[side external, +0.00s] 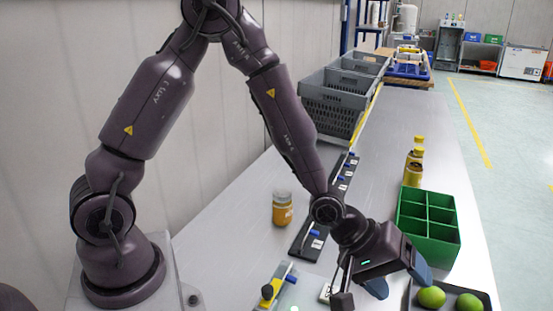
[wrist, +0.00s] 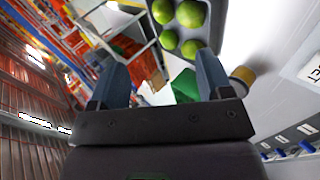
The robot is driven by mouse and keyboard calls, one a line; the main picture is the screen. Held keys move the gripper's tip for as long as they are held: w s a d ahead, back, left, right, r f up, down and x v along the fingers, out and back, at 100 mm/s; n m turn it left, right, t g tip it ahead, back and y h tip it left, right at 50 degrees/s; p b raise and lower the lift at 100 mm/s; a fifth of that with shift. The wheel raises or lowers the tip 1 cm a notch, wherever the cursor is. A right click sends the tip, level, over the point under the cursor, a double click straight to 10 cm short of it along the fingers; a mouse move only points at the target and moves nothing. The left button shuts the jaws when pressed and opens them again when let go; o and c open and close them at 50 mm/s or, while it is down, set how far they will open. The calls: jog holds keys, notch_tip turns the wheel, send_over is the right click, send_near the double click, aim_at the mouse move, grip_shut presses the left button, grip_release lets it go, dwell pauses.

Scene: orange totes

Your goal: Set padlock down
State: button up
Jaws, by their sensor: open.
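I cannot make out a padlock for certain in either view. My gripper (side external: 399,280) is low over the near end of the table, tilted, beside the dark tray of green fruit. In the wrist view my gripper (wrist: 163,72) has its two blue-grey fingers spread wide apart, with nothing held between them. A small yellow-and-black item (side external: 267,291) lies on the near table to the left, too small to identify. A pale, labelled item (side external: 325,292) is partly hidden by my gripper.
A green divided crate (side external: 428,223) stands right of my arm, with yellow-capped bottles (side external: 414,165) behind it. The dark tray (side external: 484,297) holds green fruit. A jar (side external: 282,208) stands left of a dark strip (side external: 312,232). Grey crates (side external: 335,110) stand farther back.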

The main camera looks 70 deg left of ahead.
jog(key=s+a+r+m+y, duration=0.6)
jog(key=s+a+r, duration=0.5)
jog(key=a+r, duration=0.3)
notch_tip(320, 180, up, 2)
jog(key=shift+a+r+g, duration=0.1)
jog(key=shift+a+g, duration=0.2)
jog(key=shift+a, duration=0.05)
jog(key=s+r, duration=0.1)
jog(key=s, duration=0.1)
jog(key=s+a+r+m, duration=0.1)
jog(key=s, duration=0.2)
jog(key=s+a+r+m, duration=0.1)
jog(key=s, duration=0.2)
jog(key=shift+s+g, duration=0.25)
jog(key=shift+g, duration=0.15)
jog(key=shift+c, duration=0.4)
jog(key=shift+s+a+m, duration=0.1)
jog(key=shift+s+m, duration=0.2)
jog(key=shift+s, duration=0.1)
jog(key=shift+c, duration=1)
